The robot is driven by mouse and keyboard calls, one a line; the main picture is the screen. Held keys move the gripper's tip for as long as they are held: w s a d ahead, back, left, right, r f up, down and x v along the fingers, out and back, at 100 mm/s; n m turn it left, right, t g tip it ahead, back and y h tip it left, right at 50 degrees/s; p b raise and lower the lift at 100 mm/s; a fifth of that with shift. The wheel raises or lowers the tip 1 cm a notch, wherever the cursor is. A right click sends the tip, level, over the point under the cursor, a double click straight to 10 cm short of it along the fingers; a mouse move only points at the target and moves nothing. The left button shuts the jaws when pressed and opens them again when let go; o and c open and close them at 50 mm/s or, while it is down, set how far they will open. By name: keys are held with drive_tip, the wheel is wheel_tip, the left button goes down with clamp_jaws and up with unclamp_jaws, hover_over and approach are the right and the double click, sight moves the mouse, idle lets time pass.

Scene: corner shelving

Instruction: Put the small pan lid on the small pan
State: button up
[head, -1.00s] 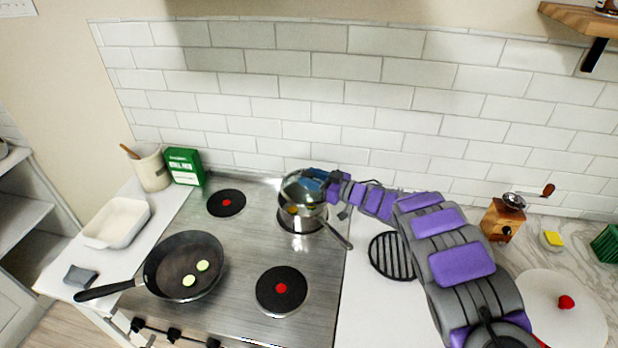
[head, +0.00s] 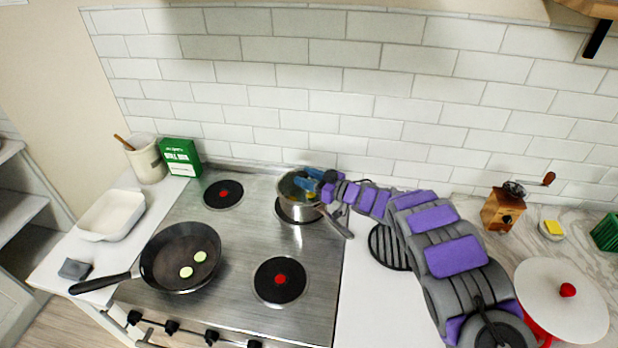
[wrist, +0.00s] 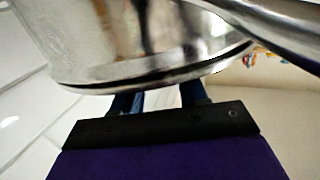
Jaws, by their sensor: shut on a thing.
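The small pan (head: 296,212) is a shiny metal saucepan on the back right burner, its handle pointing to the lower right. My gripper (head: 309,184) reaches in from the right with its blue fingers over the pan's mouth. The fingers are shut, apparently on the small pan lid (head: 290,189), which looks like clear glass at the pan's opening. I cannot tell whether the lid is fully seated. In the wrist view the pan's metal side (wrist: 150,45) fills the top, and the fingertips are hidden behind its rim.
A black frying pan (head: 165,270) with green slices stands at the front left of the stovetop. A black trivet (head: 385,247) lies under my arm. A red pot with a white lid (head: 545,290) and a wooden grinder (head: 500,212) stand to the right. The front right burner (head: 280,281) is free.

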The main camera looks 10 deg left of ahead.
drive_tip(key=shift+a, duration=0.55)
drive_tip(key=shift+w+d, duration=0.1)
drive_tip(key=shift+d, duration=0.45)
drive_tip(key=o, duration=1.3)
drive_tip(key=shift+a, duration=0.2)
drive_tip(key=shift+d, duration=0.1)
